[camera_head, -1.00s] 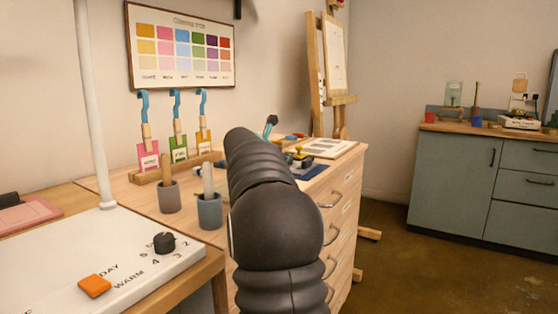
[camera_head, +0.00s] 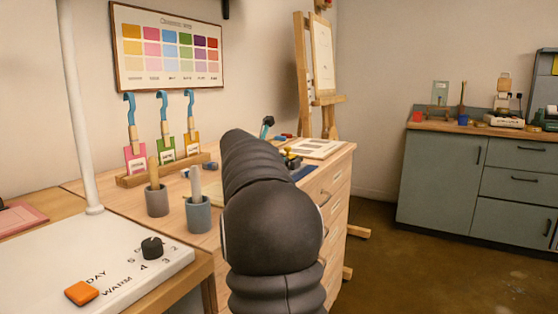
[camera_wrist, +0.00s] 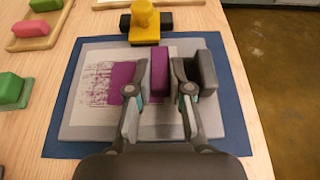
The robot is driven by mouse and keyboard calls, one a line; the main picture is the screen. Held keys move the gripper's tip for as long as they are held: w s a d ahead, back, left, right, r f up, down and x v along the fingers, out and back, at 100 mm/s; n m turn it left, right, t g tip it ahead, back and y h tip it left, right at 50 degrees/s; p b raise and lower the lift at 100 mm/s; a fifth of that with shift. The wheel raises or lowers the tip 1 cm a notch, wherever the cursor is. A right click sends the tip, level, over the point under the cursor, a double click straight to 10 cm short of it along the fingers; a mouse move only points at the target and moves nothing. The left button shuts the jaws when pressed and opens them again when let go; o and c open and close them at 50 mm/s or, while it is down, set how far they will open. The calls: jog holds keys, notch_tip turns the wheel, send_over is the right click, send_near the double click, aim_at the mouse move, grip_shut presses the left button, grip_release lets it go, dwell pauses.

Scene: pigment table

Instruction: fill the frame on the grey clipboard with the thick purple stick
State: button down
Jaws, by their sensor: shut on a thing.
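In the wrist view, my gripper (camera_wrist: 162,108) is shut on the thick purple stick (camera_wrist: 160,70), which stands between its fingers over the grey clipboard (camera_wrist: 80,128). The clipboard lies on a blue mat (camera_wrist: 52,145). Its pale sheet carries rough purple strokes (camera_wrist: 97,84) at the left and a more solid purple patch (camera_wrist: 118,78) beside them, left of the stick. The frame's right part is hidden by the stick and fingers. I cannot tell whether the stick touches the sheet. In the head view, my arm hides the gripper and clipboard.
In the wrist view, a yellow-handled tool (camera_wrist: 145,22) sits at the clipboard's far edge. A green block (camera_wrist: 10,88) and a pink block (camera_wrist: 32,28) lie on trays at the left. The table ends at the right. Two grey cups (camera_head: 198,214) stand left of my arm in the head view.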

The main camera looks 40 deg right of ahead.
jog(key=shift+w+a+f+p, duration=0.1)
jog(key=shift+w+a+p, duration=0.15)
jog(key=shift+w, duration=0.35)
jog(key=shift+w+a+p, duration=0.1)
jog(key=shift+w+p, duration=0.1)
jog(key=shift+w, duration=0.4)
jog(key=shift+w, duration=0.15)
jog(key=shift+w+a+f, duration=0.1)
jog(key=shift+w+a, duration=0.1)
jog(key=shift+w, duration=0.4)
jog(key=shift+w+a+f, duration=0.1)
jog(key=shift+w+a, duration=0.1)
jog(key=shift+w, duration=0.35)
jog(key=shift+w+a+r, duration=0.1)
jog(key=shift+w+a, duration=0.1)
jog(key=shift+w, duration=0.35)
jog(key=shift+w+a+r, duration=0.1)
jog(key=shift+w+a, duration=0.05)
jog(key=shift+w, duration=0.4)
jog(key=shift+r, duration=3.5)
